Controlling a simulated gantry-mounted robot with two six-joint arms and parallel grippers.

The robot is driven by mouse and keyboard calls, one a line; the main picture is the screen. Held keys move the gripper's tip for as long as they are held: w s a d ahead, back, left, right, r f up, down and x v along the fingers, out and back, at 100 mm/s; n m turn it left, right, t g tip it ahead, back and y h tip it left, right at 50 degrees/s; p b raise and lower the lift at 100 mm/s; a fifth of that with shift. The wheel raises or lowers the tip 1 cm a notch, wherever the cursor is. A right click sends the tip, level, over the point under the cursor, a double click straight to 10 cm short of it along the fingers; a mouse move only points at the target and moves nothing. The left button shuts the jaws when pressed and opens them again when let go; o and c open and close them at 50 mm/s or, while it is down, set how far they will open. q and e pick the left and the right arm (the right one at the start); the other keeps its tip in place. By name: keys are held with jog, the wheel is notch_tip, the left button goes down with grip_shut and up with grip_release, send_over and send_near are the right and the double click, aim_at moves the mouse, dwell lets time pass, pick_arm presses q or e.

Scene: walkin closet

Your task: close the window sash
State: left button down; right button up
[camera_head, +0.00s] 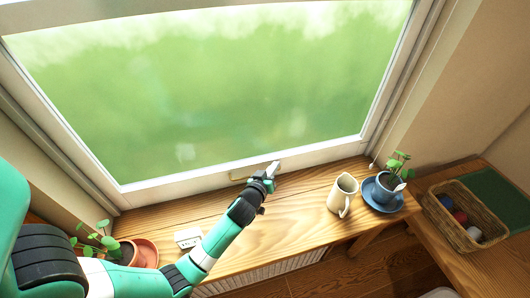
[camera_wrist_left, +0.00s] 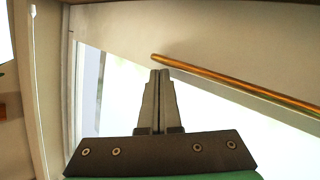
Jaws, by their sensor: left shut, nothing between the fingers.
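The window sash (camera_head: 190,187) has a white frame around a large pane with blurred green behind it. Its bottom rail is close to the wooden sill; I cannot tell whether a gap is left under it. My left gripper (camera_head: 272,169) is shut and empty, at the middle of the bottom rail beside a small pale fitting (camera_head: 241,174). In the left wrist view its closed fingertips (camera_wrist_left: 159,73) are near the left end of a brass-coloured bar (camera_wrist_left: 240,84) along a pale rail; contact is unclear. My right gripper is not in view.
On the wooden sill (camera_head: 295,210) stand a cream pitcher (camera_head: 342,195), a blue pot on a saucer (camera_head: 383,191), a small white box (camera_head: 188,238) and a terracotta pot (camera_head: 145,253). A wicker basket (camera_head: 447,221) with balls is at right. The sill between gripper and pitcher is clear.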

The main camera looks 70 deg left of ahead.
pick_arm(q)
jog(key=r, duration=0.1)
jog(key=r+p, duration=0.1)
jog(key=r, duration=0.1)
jog(key=shift+s+a+r+p, duration=0.2)
jog(key=shift+a+p, duration=0.05)
jog(key=shift+p, duration=0.15)
jog(key=v, duration=0.9)
jog(key=shift+s+d+f, duration=0.15)
jog(key=shift+s+d, duration=0.05)
jog(key=shift+s, duration=0.2)
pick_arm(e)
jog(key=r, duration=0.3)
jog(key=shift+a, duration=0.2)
